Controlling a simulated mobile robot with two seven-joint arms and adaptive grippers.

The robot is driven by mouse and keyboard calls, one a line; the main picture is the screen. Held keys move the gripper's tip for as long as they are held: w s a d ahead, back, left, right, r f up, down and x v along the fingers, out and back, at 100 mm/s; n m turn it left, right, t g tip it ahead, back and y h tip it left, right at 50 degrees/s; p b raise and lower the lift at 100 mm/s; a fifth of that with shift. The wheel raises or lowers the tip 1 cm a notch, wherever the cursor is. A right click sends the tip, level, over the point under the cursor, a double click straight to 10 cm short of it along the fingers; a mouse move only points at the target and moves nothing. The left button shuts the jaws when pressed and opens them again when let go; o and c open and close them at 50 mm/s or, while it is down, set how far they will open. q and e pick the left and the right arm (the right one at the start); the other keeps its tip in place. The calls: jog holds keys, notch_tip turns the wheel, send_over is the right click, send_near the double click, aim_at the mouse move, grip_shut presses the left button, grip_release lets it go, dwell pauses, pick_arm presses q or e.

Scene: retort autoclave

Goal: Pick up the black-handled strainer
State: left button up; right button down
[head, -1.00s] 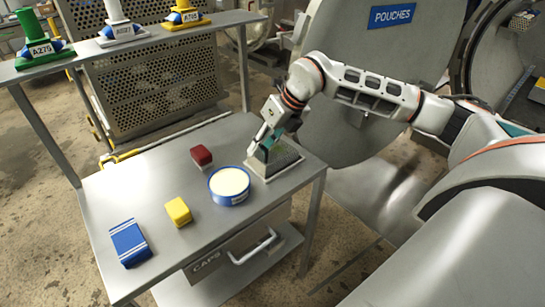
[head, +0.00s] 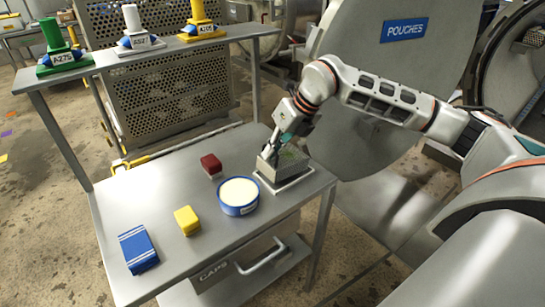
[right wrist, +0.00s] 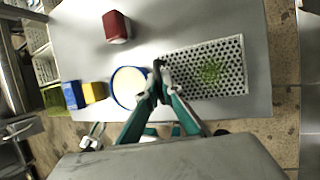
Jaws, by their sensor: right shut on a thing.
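The strainer (head: 290,160) is a grey perforated metal basket with green bits in it, at the right end of the steel table. In the right wrist view the strainer (right wrist: 225,78) lies to the right of the jaws, with its mesh showing. My right gripper (head: 275,143) is shut at the strainer's left side. In the right wrist view the right gripper (right wrist: 161,78) closes on its dark handle, mostly hidden between the fingers. The strainer appears raised a little over a pale flat tray (head: 301,182); the exact gap is hard to tell. My left gripper is out of view.
A blue tub (head: 238,207) with cream contents stands just left of the strainer. A red block (head: 211,164), a yellow block (head: 187,220) and a blue box (head: 138,247) are further left. A shelf (head: 150,58) with coloured stands runs behind; a large POUCHES door (head: 400,70) is at right.

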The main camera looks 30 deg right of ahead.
notch_tip(320, 180, up, 18)
jog(key=p, duration=0.1)
jog(key=shift+p, duration=0.35)
notch_tip(320, 180, up, 4)
jog(key=p, duration=0.4)
jog(key=shift+f, duration=0.25)
jog(key=shift+f, duration=0.1)
